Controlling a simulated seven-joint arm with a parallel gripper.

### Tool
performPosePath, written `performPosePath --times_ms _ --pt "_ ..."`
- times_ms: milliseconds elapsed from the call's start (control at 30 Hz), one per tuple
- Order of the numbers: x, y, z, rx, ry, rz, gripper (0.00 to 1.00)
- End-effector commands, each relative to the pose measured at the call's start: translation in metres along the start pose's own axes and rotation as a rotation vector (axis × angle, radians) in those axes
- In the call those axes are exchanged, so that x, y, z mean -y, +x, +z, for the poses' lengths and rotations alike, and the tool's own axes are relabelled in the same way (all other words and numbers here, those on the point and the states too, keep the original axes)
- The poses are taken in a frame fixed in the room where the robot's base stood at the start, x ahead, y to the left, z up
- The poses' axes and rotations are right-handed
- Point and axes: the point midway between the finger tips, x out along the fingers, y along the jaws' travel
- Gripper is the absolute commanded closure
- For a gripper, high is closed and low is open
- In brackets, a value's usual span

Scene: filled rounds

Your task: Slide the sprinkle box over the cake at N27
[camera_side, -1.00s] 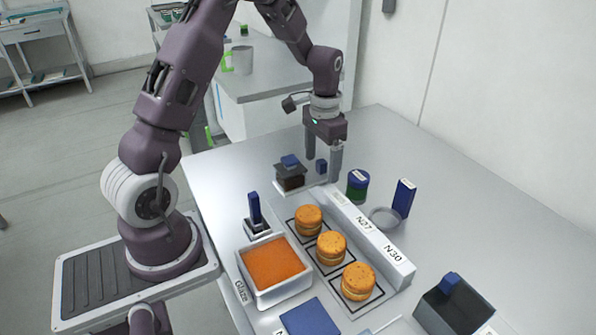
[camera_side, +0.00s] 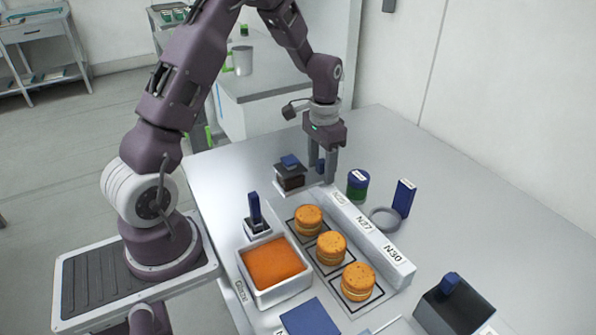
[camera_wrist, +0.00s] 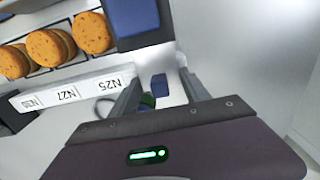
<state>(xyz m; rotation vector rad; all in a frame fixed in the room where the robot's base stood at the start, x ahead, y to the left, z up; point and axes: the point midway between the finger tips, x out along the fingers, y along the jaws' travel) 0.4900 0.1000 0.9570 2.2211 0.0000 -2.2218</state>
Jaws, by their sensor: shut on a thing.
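Three round orange-brown cakes stand in a row on dark-edged squares. The middle cake (camera_side: 331,247) is level with the label N27 (camera_side: 364,226), which also shows in the wrist view (camera_wrist: 68,94). My gripper (camera_side: 322,170) is at the table's far end, beyond the cakes, shut on a small blue handle (camera_wrist: 159,85). Whether the handle joins that plate is unclear.
A white labelled rail (camera_side: 398,268) runs along the cakes' right side. An orange-filled Glaze tray (camera_side: 248,285) stands left of them. A green-and-blue jar (camera_side: 358,185), a grey ring (camera_side: 384,219) and a blue box (camera_side: 404,198) stand right. A dark box (camera_side: 437,314) is near front.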

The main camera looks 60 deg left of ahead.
Motion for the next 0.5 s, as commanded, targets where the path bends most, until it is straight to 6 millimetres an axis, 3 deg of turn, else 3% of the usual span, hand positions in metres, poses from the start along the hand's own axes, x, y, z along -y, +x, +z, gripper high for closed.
performPosePath --times_ms 167,500 --pt "-0.003 0.0 0.0 0.0 0.001 0.0 0.68" --pt "-0.035 0.0 -0.001 -0.001 0.002 0.0 0.68"
